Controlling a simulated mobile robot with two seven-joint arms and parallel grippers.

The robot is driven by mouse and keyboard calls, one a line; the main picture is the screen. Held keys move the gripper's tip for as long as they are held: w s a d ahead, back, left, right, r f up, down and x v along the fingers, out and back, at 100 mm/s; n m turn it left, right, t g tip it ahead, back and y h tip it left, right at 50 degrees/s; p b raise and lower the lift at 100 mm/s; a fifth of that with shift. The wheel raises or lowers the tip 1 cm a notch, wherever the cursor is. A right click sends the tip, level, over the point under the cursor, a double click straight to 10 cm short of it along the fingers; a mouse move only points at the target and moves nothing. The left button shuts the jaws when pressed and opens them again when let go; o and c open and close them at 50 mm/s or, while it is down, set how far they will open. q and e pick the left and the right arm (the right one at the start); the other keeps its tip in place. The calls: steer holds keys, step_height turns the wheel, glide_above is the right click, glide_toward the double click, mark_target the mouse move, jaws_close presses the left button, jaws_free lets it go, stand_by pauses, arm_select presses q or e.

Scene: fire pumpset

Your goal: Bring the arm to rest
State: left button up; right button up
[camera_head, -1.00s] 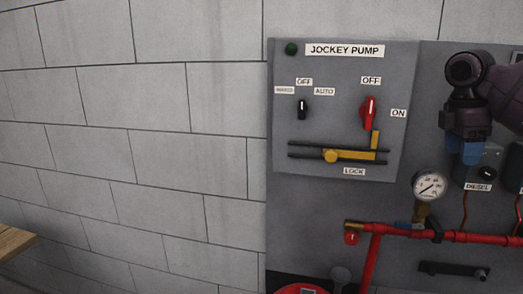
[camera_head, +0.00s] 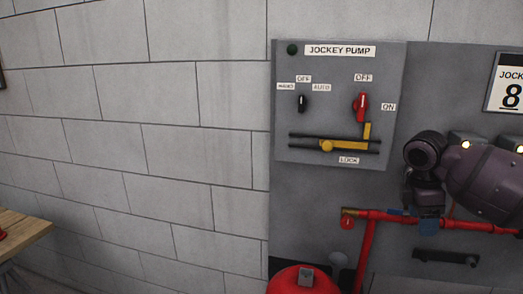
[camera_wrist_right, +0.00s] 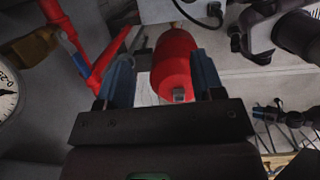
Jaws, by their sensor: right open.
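My right gripper (camera_head: 428,225) hangs at the right in the head view, fingers down, in front of the grey pump panel (camera_head: 310,205) and near the red pipe. In the right wrist view its two blue fingers (camera_wrist_right: 163,78) stand apart. A red tank (camera_wrist_right: 175,65) shows beyond the gap between them, and nothing is gripped. My right arm (camera_head: 485,180) comes in from the right edge. My left gripper is in neither view.
The jockey pump box (camera_head: 335,105) carries a red switch (camera_head: 360,107), a black switch (camera_head: 302,103) and a yellow lock bar (camera_head: 340,146). A red pipe (camera_head: 366,250) and red tank (camera_head: 300,280) are below. A wooden table (camera_head: 22,230) stands at left, before bare wall.

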steer(key=s+a+f+m+t+y, duration=0.1)
steer(key=s+a+f+m, duration=0.1)
steer(key=s+a+f, duration=0.7)
steer(key=s+a+f+m+t+y, duration=0.15)
steer(key=s+a+f, duration=0.3)
steer(key=f, duration=0.85)
steer(key=s+d+f+m+t+h, duration=0.1)
steer(key=s+d+f+m+t, duration=0.1)
steer(key=s+m, duration=1.25)
steer(key=w+f+n+t+b, duration=0.2)
steer(key=f+t, duration=0.5)
steer(key=f, duration=0.6)
steer(key=shift+w+n+b, duration=0.3)
steer(key=shift+w+n, duration=0.45)
steer(key=shift+n, duration=0.35)
steer(key=shift+t+y, duration=0.25)
steer(key=shift+c, duration=0.4)
